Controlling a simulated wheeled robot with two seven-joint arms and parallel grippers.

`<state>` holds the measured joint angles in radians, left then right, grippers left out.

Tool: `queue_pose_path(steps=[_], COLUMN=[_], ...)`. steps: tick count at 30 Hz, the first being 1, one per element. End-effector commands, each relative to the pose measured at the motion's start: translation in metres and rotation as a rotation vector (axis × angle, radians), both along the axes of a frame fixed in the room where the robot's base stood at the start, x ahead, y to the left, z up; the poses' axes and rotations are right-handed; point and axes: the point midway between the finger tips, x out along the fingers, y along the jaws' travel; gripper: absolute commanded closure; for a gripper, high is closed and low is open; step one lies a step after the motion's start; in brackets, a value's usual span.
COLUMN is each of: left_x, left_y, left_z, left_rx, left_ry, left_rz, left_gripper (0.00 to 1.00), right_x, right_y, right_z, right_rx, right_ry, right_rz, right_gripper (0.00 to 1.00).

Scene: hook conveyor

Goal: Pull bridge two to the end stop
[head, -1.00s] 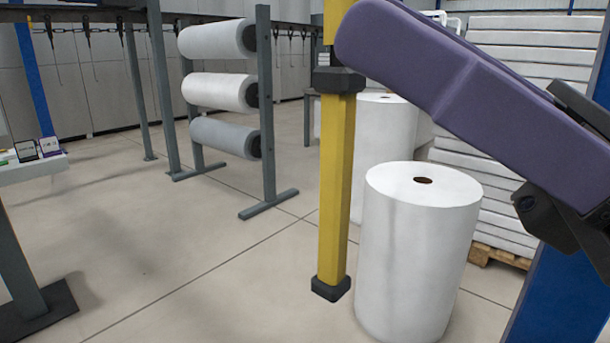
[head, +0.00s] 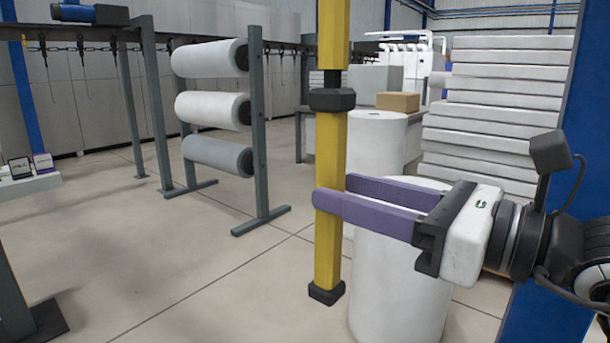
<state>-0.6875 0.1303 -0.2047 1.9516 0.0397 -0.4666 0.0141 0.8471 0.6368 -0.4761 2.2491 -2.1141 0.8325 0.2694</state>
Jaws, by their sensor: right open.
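A yellow upright bar (head: 331,150) with a black collar and a black foot hangs in the middle of the head view, its lower end above the floor. My right gripper (head: 334,192) comes in from the right with two long purple fingers. One finger passes in front of the bar and the other reaches behind it, so the bar stands between them. The fingers are open; I cannot tell whether either touches the bar. The bar's top runs out of the picture, so what it hangs from, bridge two and the end stop cannot be made out. My left gripper is not in view.
A large white roll (head: 400,290) stands on the floor close behind and below my right gripper. A grey rack (head: 261,140) with three rolls stands left of the bar. A blue post (head: 565,270) rises at the right.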

Motion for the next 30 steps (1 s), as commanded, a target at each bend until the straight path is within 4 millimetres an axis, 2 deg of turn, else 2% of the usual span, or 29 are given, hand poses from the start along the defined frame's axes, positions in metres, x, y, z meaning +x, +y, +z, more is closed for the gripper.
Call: queue_pose_path(steps=[6,11,23,26,30], left_x=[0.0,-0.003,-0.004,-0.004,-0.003], left_y=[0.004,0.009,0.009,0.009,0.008], left_z=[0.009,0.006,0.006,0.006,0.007], left_rx=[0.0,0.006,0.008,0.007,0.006], left_ry=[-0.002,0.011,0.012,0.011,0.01], left_rz=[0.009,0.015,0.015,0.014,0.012], left_gripper=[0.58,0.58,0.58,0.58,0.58], right_x=[0.024,0.036,0.042,0.042,0.042], right_y=[0.035,0.051,0.059,0.059,0.059], right_z=[0.004,0.003,0.0,0.001,0.001], right_rx=[0.003,0.002,0.0,0.0,0.0], right_ry=[-0.001,0.0,-0.002,-0.002,-0.001], right_rz=[0.004,0.003,0.003,0.003,0.003], right_gripper=[0.58,0.58,0.58,0.71,0.95])
